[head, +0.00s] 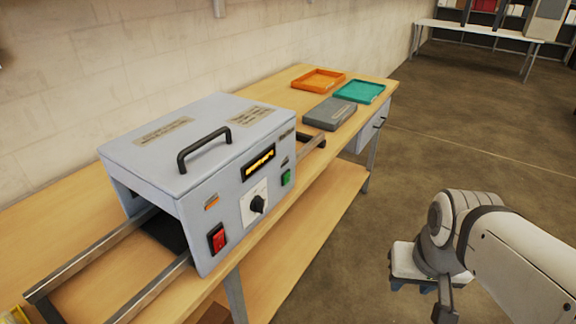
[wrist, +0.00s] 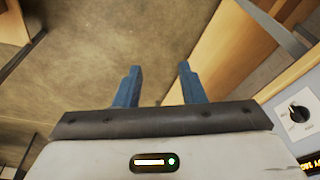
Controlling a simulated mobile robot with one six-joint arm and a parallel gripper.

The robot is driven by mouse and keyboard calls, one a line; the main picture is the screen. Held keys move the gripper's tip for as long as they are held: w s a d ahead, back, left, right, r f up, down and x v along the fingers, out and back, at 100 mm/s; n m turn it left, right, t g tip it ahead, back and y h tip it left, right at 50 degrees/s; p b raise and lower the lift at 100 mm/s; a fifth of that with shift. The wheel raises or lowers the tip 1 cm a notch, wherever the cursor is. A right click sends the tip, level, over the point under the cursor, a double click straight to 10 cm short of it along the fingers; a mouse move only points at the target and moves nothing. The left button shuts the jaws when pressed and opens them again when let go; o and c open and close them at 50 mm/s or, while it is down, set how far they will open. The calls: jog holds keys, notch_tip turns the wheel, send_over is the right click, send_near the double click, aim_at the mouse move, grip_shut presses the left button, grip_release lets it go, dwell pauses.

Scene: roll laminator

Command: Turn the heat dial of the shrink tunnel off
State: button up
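The shrink tunnel (head: 200,150) is a grey-blue box with a black top handle, standing on a wooden bench. Its heat dial (head: 257,204) is a black knob on a white plate on the front panel, between a red switch (head: 217,239) and a green button (head: 286,178). The dial also shows at the right edge of the wrist view (wrist: 298,113). The dial's exact setting is too small to read. My gripper (wrist: 158,84) has its two blue fingers apart with nothing between them. In the head view it hangs at lower right, well away from the dial.
The wooden bench (head: 52,218) carries metal rails (head: 90,252) through the tunnel. An orange tray (head: 318,80), a teal tray (head: 360,92) and a grey box (head: 330,113) lie beyond it. A lower shelf (head: 300,225) juts below. The floor right of the bench is clear.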

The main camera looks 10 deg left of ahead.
jog(key=shift+o, duration=1.3)
jog(key=shift+w+d+f, duration=0.1)
jog(key=shift+w, duration=0.25)
jog(key=o, duration=0.3)
jog(key=w+d+f+m+t+h+b, duration=0.1)
jog(key=w+f+m+t, duration=0.1)
jog(key=w, duration=0.6)
jog(key=shift+w+d+t, duration=0.15)
jog(key=shift+d+t, duration=0.05)
jog(key=shift+t, duration=0.5)
jog(key=w+a+f+m+t+y+b, duration=0.15)
jog(key=w+a+t, duration=0.3)
jog(key=w, duration=0.55)
jog(key=m+g+y+b, duration=0.1)
jog(key=g+y+b, duration=0.3)
jog(key=y, duration=1.2)
send_near(264, 207)
jog(key=a, duration=0.2)
jog(key=shift+t, duration=0.25)
jog(key=x, duration=0.7)
jog(key=shift+w+a, duration=0.15)
jog(key=shift+w, duration=0.1)
jog(key=shift+c, duration=0.3)
